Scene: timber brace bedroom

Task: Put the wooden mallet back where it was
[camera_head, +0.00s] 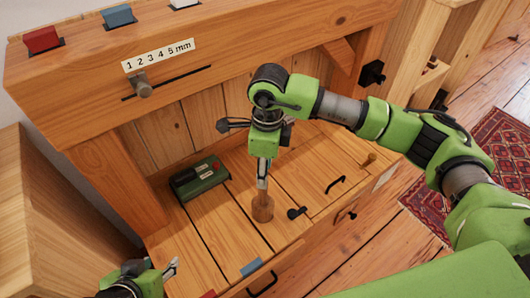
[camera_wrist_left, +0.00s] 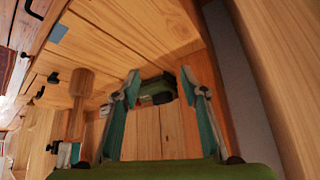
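The wooden mallet (camera_head: 262,208) is upright with its round head down, at the planked wooden top; I cannot tell whether it touches. My right gripper (camera_head: 262,182) points down and is shut on its handle. In the left wrist view the mallet head (camera_wrist_left: 83,82) and handle show at the left, with the right gripper (camera_wrist_left: 68,153) around the handle's end. My left gripper (camera_head: 152,278) is at the bottom left of the head view, partly cut off. In its wrist view the left gripper (camera_wrist_left: 160,88) has its fingers wide apart with nothing between them.
A green box with a red button (camera_head: 200,178) stands on the planks left of the mallet. A black knob (camera_head: 297,212), a dark handle (camera_head: 335,183) and a wooden peg (camera_head: 368,160) are to the right. A beam with a millimetre scale (camera_head: 158,55) overhangs behind. A blue block (camera_head: 252,267) is at the front.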

